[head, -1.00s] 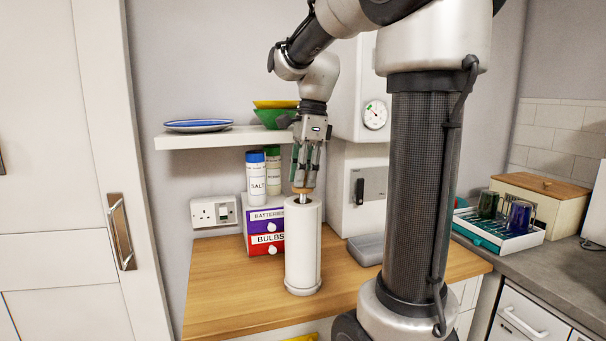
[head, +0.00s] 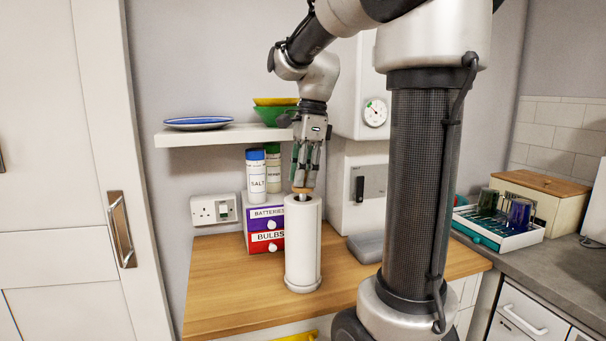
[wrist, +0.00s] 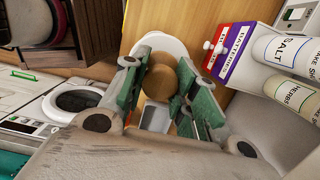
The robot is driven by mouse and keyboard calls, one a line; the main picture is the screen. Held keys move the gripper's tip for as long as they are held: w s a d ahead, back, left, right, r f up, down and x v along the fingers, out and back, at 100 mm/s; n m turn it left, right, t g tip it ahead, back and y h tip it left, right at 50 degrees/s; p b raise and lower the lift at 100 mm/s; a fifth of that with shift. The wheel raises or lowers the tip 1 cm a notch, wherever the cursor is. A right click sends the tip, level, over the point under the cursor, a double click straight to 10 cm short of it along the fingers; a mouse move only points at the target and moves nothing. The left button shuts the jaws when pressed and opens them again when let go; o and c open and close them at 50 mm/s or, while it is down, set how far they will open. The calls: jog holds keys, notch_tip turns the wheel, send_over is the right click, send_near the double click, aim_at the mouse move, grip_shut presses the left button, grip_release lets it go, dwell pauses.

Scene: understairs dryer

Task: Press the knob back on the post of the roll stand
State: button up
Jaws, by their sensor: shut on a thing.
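The roll stand holds a white paper roll (head: 303,245) and stands upright on the wooden counter. The top of its post (head: 303,198) shows just above the roll. My gripper (head: 305,182) points down directly over the post, shut on the wooden knob (head: 303,190). In the wrist view the round brown knob (wrist: 160,82) sits between the green-padded fingers (wrist: 163,95), with part of the white roll (wrist: 165,47) behind it. The knob is very close to the post top; I cannot tell whether it is seated on it.
Behind the roll stand a drawer box labelled BATTERIES (head: 266,217) and BULBS and a SALT jar (head: 256,178). A shelf (head: 222,137) with a blue-rimmed plate and bowls is at upper left. A grey dish (head: 368,247) lies to the right. The counter's left front is clear.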

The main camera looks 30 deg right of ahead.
jog(key=shift+f, duration=0.2)
dwell(0.5)
jog(key=o, duration=0.9)
jog(key=shift+o, duration=0.6)
jog(key=o, duration=0.5)
jog(key=shift+r, duration=3.55)
